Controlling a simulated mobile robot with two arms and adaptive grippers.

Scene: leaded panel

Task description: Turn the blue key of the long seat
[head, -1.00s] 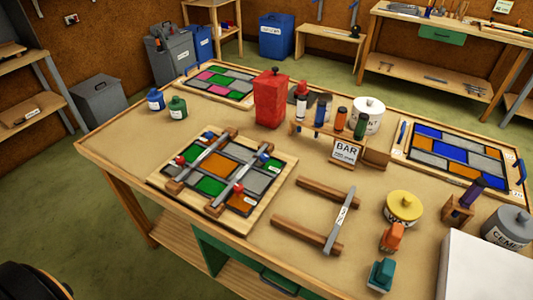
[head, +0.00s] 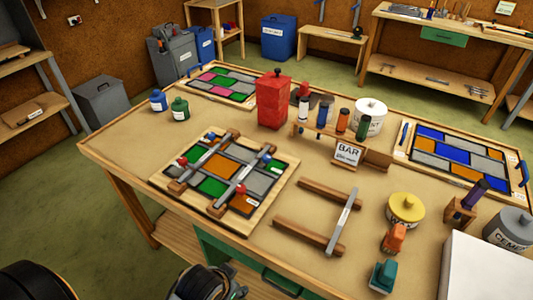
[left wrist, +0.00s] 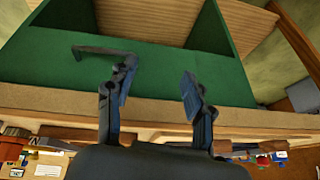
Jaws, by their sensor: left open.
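The leaded panel (head: 212,198) lies on a wooden board at the table's left middle, with green, orange and grey panes. Two grey bars cross it, seated in wooden blocks. A blue key (head: 266,158) sits at the far end of the right-hand bar. Red keys show at the left block (head: 183,161) and on the right-hand bar (head: 240,189). I cannot tell which seat is the long one. My left gripper (left wrist: 155,95) is open and empty, its fingers before the table's front edge and green cabinet. In the head view its dark arm shows at the bottom. My right gripper is not in view.
A loose bar (head: 340,222) lies across two wooden rails right of the panel. A red canister (head: 273,103) and a bottle rack (head: 325,130) stand behind. A yellow-lidded pot (head: 405,210) stands right. The table's left corner is largely clear.

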